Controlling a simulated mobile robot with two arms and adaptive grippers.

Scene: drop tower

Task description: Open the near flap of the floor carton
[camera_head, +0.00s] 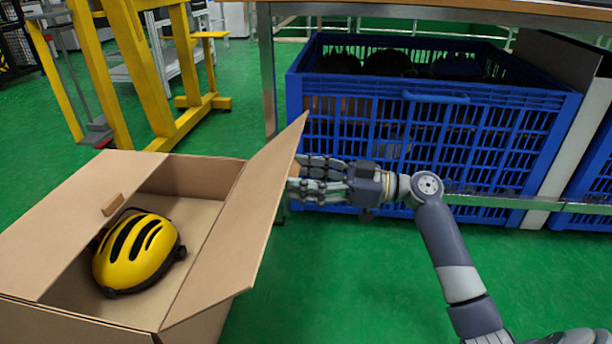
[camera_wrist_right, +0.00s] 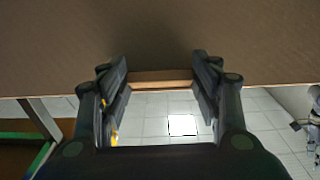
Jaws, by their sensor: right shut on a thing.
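The floor carton (camera_head: 95,311) stands open-topped at the lower left. Its right-hand flap (camera_head: 240,225) is raised and tilts outward to the right. The opposite flap (camera_head: 85,215) lies nearly flat at the left and carries a small tab (camera_head: 113,204). My right gripper (camera_head: 299,180) is at the outer face of the raised flap, shut on that flap's tab (camera_wrist_right: 160,80). In the right wrist view the tab sits between the two fingers, and the flap's brown face (camera_wrist_right: 150,40) fills the top. My left gripper is not in view.
A yellow helmet (camera_head: 135,250) lies inside the carton. A blue crate (camera_head: 430,130) with dark items stands under a table (camera_head: 430,12) behind my right gripper. A yellow frame (camera_head: 150,75) stands at the back left. Green floor (camera_head: 350,280) is clear right of the carton.

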